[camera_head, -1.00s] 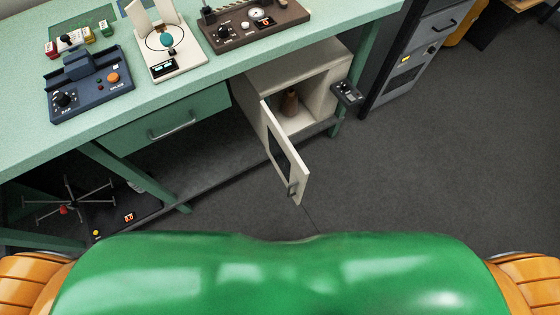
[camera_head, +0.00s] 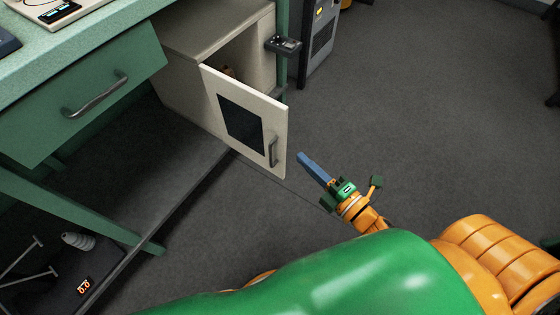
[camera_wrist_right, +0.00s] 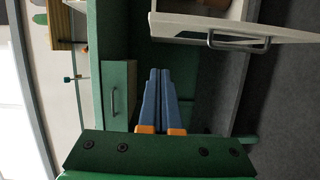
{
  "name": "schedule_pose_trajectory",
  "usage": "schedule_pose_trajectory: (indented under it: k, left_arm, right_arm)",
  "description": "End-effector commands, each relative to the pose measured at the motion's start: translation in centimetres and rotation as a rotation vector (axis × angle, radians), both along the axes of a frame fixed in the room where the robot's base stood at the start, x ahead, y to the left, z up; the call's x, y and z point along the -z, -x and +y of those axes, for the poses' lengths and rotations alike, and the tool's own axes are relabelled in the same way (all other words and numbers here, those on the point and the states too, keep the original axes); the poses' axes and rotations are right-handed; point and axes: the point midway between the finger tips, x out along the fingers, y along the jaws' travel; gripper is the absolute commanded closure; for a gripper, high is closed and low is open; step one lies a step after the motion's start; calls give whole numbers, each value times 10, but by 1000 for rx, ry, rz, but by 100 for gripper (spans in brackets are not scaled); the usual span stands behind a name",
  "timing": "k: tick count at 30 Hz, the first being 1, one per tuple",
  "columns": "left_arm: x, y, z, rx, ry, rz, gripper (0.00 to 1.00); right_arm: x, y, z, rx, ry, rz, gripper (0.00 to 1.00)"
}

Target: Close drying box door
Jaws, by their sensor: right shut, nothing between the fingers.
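The drying box (camera_head: 205,35) is a cream cabinet under the green bench. Its cream door (camera_head: 276,114), with a dark window and a grey handle (camera_head: 272,151), stands open toward me. A brown object (camera_head: 229,71) shows partly inside; the door hides the rest. My right gripper (camera_head: 302,158) is shut and empty, just right of the door's free edge and apart from it. In the right wrist view its blue fingers (camera_wrist_right: 159,72) are together, below and left of the door (camera_wrist_right: 225,24) and its handle (camera_wrist_right: 238,47). My left gripper is not in view.
The green drawer (camera_head: 85,100) with its handle is shut, left of the box. A small dark control unit (camera_head: 284,45) sticks out by the box's right side. A grey cabinet (camera_head: 319,40) stands behind. The floor (camera_head: 420,110) on the right is clear.

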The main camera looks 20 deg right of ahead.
Motion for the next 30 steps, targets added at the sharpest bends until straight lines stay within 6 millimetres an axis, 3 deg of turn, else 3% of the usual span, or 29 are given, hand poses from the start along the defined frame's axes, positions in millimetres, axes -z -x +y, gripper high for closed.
schedule_pose_trajectory:
  k: [5, 17, 24, 30]
  left_arm:
    - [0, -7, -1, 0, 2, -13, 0]
    - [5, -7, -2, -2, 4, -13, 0]
    - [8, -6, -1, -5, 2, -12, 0]
    - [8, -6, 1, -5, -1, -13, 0]
  right_arm:
    - [-10, -14, 9, -20, 25, -43, 100]
    - [-10, -94, 42, -17, 21, -38, 100]
    - [-8, -113, 14, -16, 22, -33, 100]
    - [-9, -116, 9, -15, 19, -32, 100]
